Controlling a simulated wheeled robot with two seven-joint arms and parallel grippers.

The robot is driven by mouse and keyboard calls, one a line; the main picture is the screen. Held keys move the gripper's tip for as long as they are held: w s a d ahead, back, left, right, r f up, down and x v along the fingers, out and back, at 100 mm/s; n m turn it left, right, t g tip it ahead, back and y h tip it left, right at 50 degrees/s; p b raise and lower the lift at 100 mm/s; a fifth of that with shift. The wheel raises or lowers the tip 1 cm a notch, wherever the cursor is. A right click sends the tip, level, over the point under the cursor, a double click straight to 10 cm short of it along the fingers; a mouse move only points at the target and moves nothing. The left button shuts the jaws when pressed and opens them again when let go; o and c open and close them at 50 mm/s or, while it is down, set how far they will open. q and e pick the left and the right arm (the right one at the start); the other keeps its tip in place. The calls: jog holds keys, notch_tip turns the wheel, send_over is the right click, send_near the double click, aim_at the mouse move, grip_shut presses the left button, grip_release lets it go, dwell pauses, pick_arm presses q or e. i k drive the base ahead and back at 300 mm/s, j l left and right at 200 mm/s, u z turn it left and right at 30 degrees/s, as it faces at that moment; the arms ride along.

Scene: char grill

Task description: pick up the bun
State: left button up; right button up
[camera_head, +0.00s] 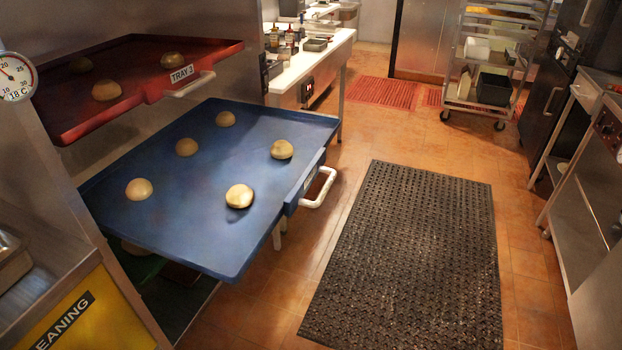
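Several round, pale golden buns lie apart on a pulled-out blue tray (185,225). The nearest bun (239,196) is at the tray's front right, and another bun (282,149) lies behind it near the handle side. Three more form a row on the left: a near bun (139,189), a middle bun (186,147) and a far bun (225,118). A red tray (125,75) above, labelled TRAY 3, also carries buns, one of them at its front (106,91). Neither of my grippers shows in the head view.
A white handle (320,188) sticks out from the blue tray's right side. A black floor mat (410,255) lies to the right on tiled floor. A wheeled rack (490,75) stands at the back, and steel counters line the right edge.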

aim_at(239, 196)
jog(key=i+l, duration=1.1)
jog(key=l, duration=0.2)
jog(key=u, duration=1.15)
